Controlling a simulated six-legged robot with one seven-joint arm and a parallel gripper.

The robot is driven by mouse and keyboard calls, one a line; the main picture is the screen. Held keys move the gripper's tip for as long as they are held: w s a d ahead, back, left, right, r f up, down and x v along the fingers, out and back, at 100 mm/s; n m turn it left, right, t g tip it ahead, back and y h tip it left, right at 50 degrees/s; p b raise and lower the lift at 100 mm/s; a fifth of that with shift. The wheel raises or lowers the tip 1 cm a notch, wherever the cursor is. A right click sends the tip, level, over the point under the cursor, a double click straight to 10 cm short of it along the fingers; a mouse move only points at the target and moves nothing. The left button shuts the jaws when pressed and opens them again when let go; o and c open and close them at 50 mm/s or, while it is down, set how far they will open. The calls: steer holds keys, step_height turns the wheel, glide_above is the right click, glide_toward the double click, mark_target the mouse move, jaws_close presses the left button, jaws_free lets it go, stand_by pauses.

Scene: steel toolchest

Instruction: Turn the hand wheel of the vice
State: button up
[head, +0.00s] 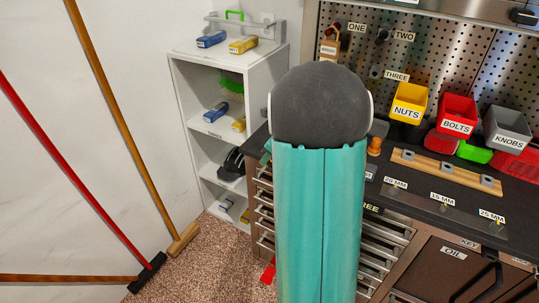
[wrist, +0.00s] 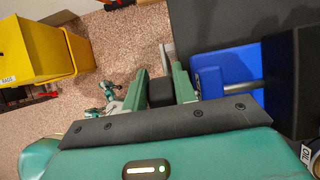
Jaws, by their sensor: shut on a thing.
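The blue vice (wrist: 212,82) shows at the right of the wrist view, beside the dark bench, with a grey bar (wrist: 247,87) on it. My gripper (wrist: 160,88) is just left of the vice, its two green fingers on either side of a dark piece. This dark piece (wrist: 160,94) looks like the grip of the hand wheel. A grey part (wrist: 167,56), perhaps of the wheel, shows beyond the fingertips; the rest of the wheel is hidden. In the head view my arm covers the vice and gripper.
A white shelf (head: 182,95) stands to the left. Brooms lean on the wall. A yellow bin (wrist: 28,52) stands at left in the wrist view.

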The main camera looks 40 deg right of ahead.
steer(key=shift+o, duration=0.2)
steer(key=shift+w+f+g+h, duration=0.1)
steer(key=shift+g+h, duration=0.2)
steer(key=shift+g, duration=0.5)
steer(key=o, duration=0.7)
steer(key=v, duration=1.3)
steer(key=shift+d+r, duration=0.1)
steer(key=shift+r, duration=0.3)
